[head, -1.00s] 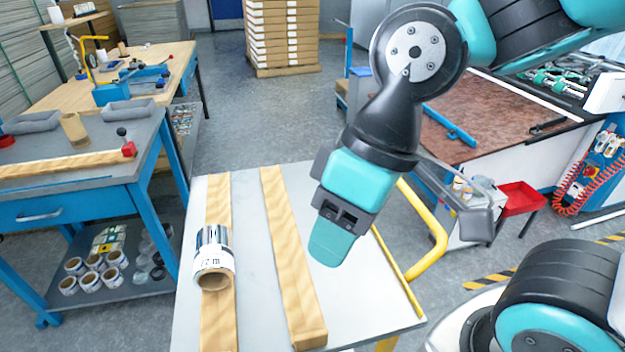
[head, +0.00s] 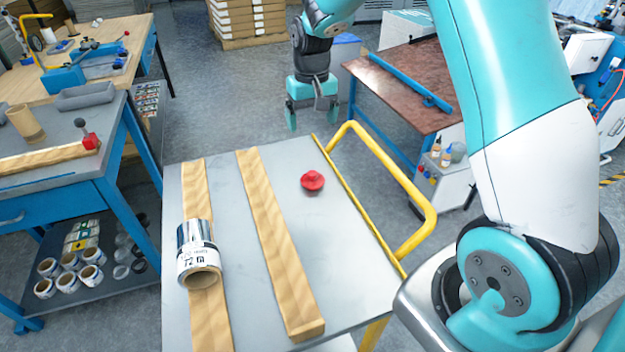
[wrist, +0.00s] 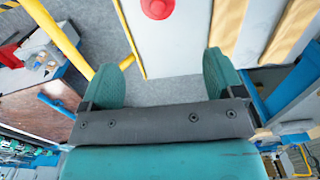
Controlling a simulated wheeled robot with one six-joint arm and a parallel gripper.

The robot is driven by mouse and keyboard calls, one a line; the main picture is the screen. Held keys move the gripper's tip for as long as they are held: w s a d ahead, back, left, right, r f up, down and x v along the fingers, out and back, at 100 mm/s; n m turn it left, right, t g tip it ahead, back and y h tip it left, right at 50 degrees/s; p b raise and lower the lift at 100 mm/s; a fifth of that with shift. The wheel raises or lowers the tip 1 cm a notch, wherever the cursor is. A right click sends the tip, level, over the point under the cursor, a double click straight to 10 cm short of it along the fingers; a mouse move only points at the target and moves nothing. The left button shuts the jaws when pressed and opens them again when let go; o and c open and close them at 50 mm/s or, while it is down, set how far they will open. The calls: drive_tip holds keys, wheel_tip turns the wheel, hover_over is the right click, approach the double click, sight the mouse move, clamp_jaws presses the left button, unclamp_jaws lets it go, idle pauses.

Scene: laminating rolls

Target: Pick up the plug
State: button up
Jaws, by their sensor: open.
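A small round red plug (head: 312,181) lies on the grey top of a cart (head: 345,240), between a wooden strip and the cart's yellow edge. The plug also shows at the top of the wrist view (wrist: 157,8). My gripper (head: 304,118) is at the far side of the cart, beyond the plug and apart from it, with its fingers pointing down. In the wrist view its two teal fingers (wrist: 170,75) stand wide apart with only grey floor and the cart's edge between them.
Two wooden strips (head: 270,225) lie along the cart, and a labelled roll (head: 197,250) rests on the left one. A yellow handle (head: 405,190) rises on the cart's right side. A brown-topped table (head: 410,85) stands behind. The cart top around the plug is clear.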

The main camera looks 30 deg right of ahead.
drive_tip(key=p, duration=0.2)
approach(312, 173)
wheel_tip(312, 173, down, 6)
drive_tip(key=shift+d+r, duration=0.15)
drive_tip(key=shift+r, duration=0.1)
wheel_tip(312, 173, down, 6)
drive_tip(key=shift+r+p, duration=0.15)
drive_tip(key=shift+p, duration=0.35)
drive_tip(key=c, duration=0.8)
